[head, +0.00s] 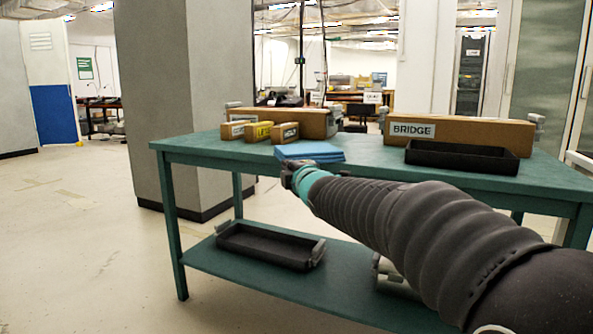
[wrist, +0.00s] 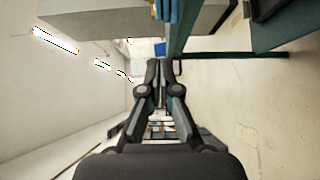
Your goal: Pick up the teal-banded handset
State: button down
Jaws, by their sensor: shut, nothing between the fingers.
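I cannot make out a teal band on any handset in either view. Small grey fittings sit at the ends of the cardboard-brown boxes, one at the right end of the BRIDGE box (head: 538,121); they are too small to tell whether they are handsets. My gripper (head: 292,173) is in front of the table's front edge, near the blue pad, partly hidden by my arm. In the wrist view my gripper (wrist: 159,64) has its fingers together, with nothing seen between them.
The green table (head: 215,150) bears a second long box (head: 310,121), small labelled boxes (head: 258,131), a blue pad (head: 312,152) and a black tray (head: 462,158). Another black tray (head: 265,246) is on the lower shelf (head: 235,275). A grey pillar (head: 185,100) stands behind; the left floor is clear.

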aim_at(307, 149)
jog(key=shift+w+a+p, duration=0.2)
jog(key=shift+w+p, duration=0.85)
jog(key=shift+w, duration=2.75)
jog(key=w+d+p, duration=0.1)
jog(key=w+p, duration=0.1)
jog(key=w, duration=0.1)
jog(key=w+d+p, duration=0.1)
jog(key=w+p, duration=0.2)
jog(key=w+d+p, duration=0.1)
jog(key=w+p, duration=0.1)
jog(key=w, duration=0.1)
jog(key=shift+w+d+r, duration=0.2)
jog(key=shift+w+d, duration=0.05)
jog(key=shift+w+d+f+p, duration=0.2)
jog(key=shift+w+p, duration=0.3)
jog(key=shift+w, duration=0.05)
